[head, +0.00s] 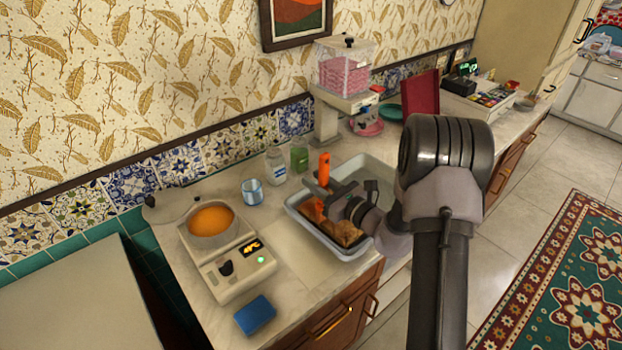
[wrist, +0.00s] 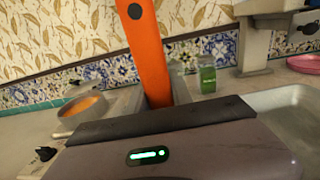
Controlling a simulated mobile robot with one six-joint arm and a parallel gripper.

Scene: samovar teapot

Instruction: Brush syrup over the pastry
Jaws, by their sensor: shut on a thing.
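The brown pastry (head: 341,232) lies in a light grey tray (head: 295,205) on the counter. My gripper (head: 328,190) is over the tray and shut on the orange handle of a brush (head: 324,169). The handle stands roughly upright and also fills the middle of the wrist view (wrist: 150,55). The brush's lower end is hidden behind the gripper, so I cannot tell whether it touches the pastry. A pot of orange syrup (head: 211,220) sits on a white hot plate (head: 232,272) to the left; the pot also shows in the wrist view (wrist: 84,112).
A blue and white cup (head: 252,192), a glass jar (head: 275,165) and a green glass (head: 299,157) stand behind the tray. A blue box (head: 255,315) lies at the front edge. A pink-filled dispenser (head: 345,75) stands behind. The counter between hot plate and tray is clear.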

